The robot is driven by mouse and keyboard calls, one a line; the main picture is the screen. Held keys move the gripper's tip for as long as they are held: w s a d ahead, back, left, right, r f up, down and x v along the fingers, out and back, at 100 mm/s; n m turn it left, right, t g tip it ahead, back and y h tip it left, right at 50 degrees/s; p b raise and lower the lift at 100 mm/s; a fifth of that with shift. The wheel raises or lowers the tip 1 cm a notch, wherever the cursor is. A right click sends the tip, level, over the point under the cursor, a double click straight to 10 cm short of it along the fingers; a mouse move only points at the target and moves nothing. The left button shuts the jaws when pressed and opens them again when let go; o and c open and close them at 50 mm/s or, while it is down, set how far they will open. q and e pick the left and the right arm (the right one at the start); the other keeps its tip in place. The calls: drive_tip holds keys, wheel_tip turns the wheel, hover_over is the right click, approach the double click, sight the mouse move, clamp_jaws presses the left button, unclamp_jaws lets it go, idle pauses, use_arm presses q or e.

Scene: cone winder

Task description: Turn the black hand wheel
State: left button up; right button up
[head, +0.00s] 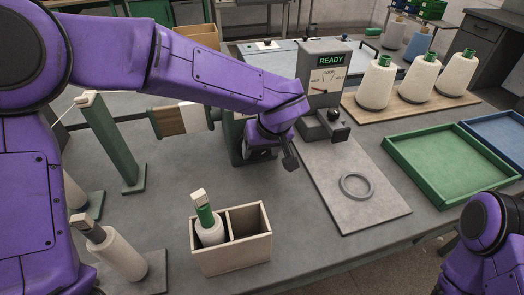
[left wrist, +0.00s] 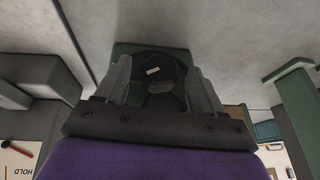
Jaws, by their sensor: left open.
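The black hand wheel (left wrist: 152,62) shows in the left wrist view as a dark round part with a small white mark, in front of a green housing. My left gripper (left wrist: 159,82) is open, with one finger on each side of the wheel. Whether the fingers touch the wheel I cannot tell. In the head view my left gripper (head: 277,158) points down beside the green housing (head: 235,140), and my wrist hides most of the wheel. My right gripper is out of view; only part of that arm shows at the lower right.
A grey board with a ring (head: 356,187) lies in front. A two-part wooden box (head: 235,262) holds a cone at the near edge. A green tray (head: 440,185) is at right.

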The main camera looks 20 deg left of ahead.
use_arm(q)
drive_tip(key=shift+f, duration=0.3)
drive_tip(key=c, duration=1.1)
drive_tip(key=shift+o, duration=0.2)
